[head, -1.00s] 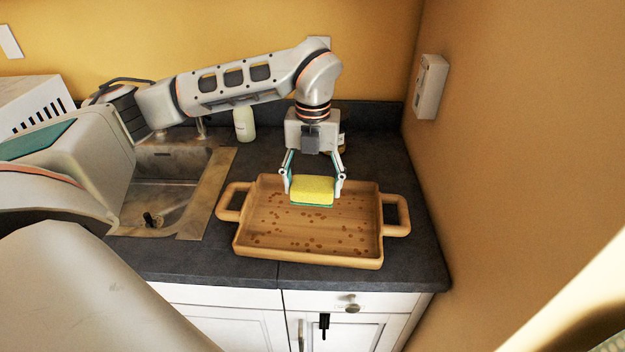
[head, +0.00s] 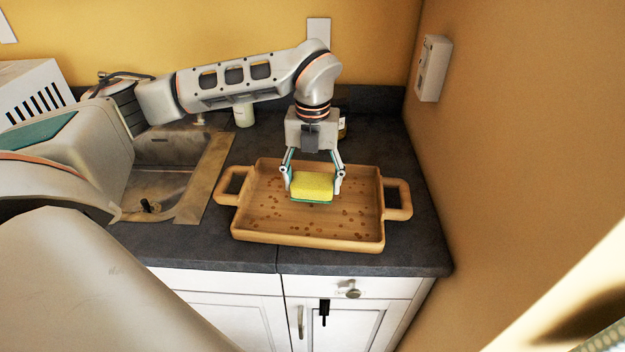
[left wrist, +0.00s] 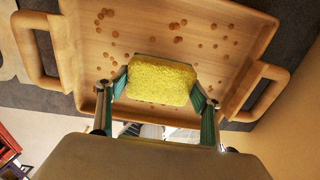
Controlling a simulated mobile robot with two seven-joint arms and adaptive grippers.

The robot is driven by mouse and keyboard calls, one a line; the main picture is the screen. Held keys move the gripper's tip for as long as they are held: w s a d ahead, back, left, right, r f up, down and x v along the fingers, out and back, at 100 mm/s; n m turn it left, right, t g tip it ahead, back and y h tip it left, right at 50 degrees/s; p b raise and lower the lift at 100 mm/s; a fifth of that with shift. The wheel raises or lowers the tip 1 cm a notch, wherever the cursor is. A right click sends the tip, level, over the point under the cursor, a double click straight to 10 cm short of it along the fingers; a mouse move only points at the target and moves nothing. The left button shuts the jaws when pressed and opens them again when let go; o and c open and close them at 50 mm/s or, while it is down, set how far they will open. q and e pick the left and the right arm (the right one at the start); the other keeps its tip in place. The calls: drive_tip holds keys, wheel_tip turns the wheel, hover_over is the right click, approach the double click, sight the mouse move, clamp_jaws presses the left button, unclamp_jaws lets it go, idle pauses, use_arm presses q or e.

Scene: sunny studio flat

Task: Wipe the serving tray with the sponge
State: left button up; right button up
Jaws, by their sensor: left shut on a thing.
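The wooden serving tray (head: 290,237) lies on the dark counter, with a handle at each end. Brown spots dot its floor; they also show on the tray in the left wrist view (left wrist: 140,53). My left gripper (head: 312,186) is shut on the yellow sponge (head: 313,184), which has a green underside. The sponge is over the tray's middle; I cannot tell whether it touches the floor. In the left wrist view the sponge (left wrist: 162,81) sits between both fingers. My right gripper is not in view.
A steel sink (head: 165,180) is left of the tray. A pale bottle (head: 244,115) stands behind it, and a small jar (head: 342,127) is partly hidden behind my gripper. The yellow wall (head: 510,150) closes off the right side. White cabinets (head: 230,315) are below.

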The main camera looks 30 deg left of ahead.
sight(294, 200)
use_arm(q)
drive_tip(key=shift+f, duration=0.3)
drive_tip(key=shift+f, duration=0.1)
drive_tip(key=shift+f+b, duration=0.25)
drive_tip(key=shift+b, duration=0.05)
drive_tip(key=shift+f, duration=0.35)
drive_tip(key=shift+f+b, duration=0.3)
drive_tip(key=shift+b, duration=0.05)
drive_tip(key=shift+f, duration=0.25)
drive_tip(key=shift+s+a, duration=0.4)
drive_tip(key=shift+s, duration=0.25)
drive_tip(key=shift+s+a, duration=0.35)
drive_tip(key=shift+s, duration=0.3)
drive_tip(key=shift+s+a, duration=0.4)
drive_tip(key=shift+s, duration=0.25)
drive_tip(key=shift+s+a, duration=0.35)
drive_tip(key=shift+s, duration=0.3)
drive_tip(key=shift+s+a, duration=0.4)
drive_tip(key=shift+s, duration=0.25)
drive_tip(key=shift+s+a, duration=0.35)
drive_tip(key=shift+s, duration=0.3)
